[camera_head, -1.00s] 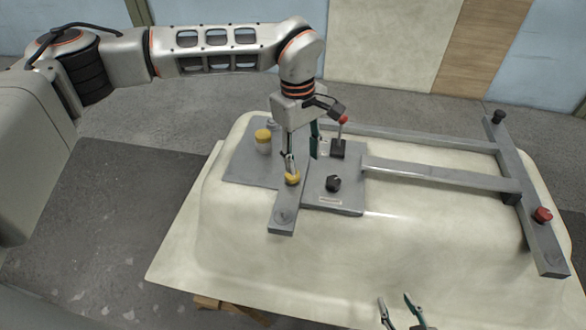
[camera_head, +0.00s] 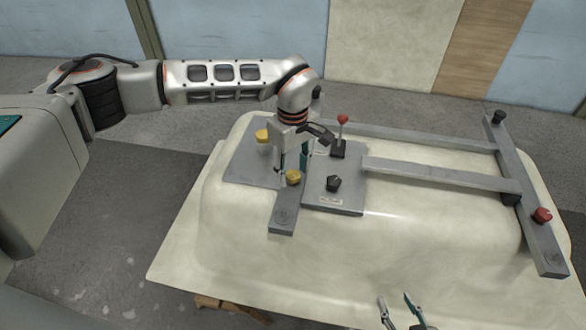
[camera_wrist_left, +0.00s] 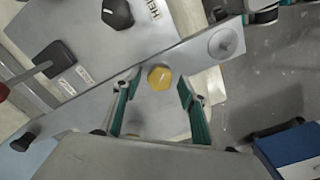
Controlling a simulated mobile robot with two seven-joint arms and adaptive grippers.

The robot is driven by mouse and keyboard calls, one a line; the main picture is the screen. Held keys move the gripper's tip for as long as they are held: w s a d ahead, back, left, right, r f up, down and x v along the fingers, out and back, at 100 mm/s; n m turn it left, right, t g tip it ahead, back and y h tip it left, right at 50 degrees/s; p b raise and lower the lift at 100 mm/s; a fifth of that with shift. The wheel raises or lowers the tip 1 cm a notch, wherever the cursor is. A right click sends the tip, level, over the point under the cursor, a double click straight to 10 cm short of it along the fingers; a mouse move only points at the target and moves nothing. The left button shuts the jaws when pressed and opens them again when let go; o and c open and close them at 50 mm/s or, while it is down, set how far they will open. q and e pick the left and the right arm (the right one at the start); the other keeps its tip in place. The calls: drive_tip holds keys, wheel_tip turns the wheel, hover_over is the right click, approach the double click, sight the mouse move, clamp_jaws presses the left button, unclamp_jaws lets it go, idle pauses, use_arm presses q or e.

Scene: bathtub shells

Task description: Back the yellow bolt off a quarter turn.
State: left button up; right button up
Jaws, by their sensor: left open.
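A yellow hex bolt head (camera_head: 293,177) sits on the grey bar of the fixture on the tub shell. In the left wrist view the bolt head (camera_wrist_left: 160,78) lies in the gap between my left fingertips, with clear space on both sides. My left gripper (camera_head: 292,168) is open, pointing down at the bolt; its fingers also show in the left wrist view (camera_wrist_left: 158,88). I cannot tell the exact height of the tips. My right gripper (camera_head: 397,302) is open and empty at the bottom edge of the head view.
Another yellow knob (camera_head: 263,136) stands behind, on the grey plate (camera_head: 245,165). A black knob (camera_head: 334,183) and a red-tipped lever (camera_head: 342,121) are close on the right. A red knob (camera_head: 543,215) sits on the far-right bar. The shell's front (camera_head: 330,260) is clear.

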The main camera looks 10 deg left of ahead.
use_arm(q)
drive_tip(key=c, duration=1.1)
drive_tip(key=n, duration=1)
drive_tip(key=shift+r, duration=0.1)
drive_tip(key=o, duration=1.1)
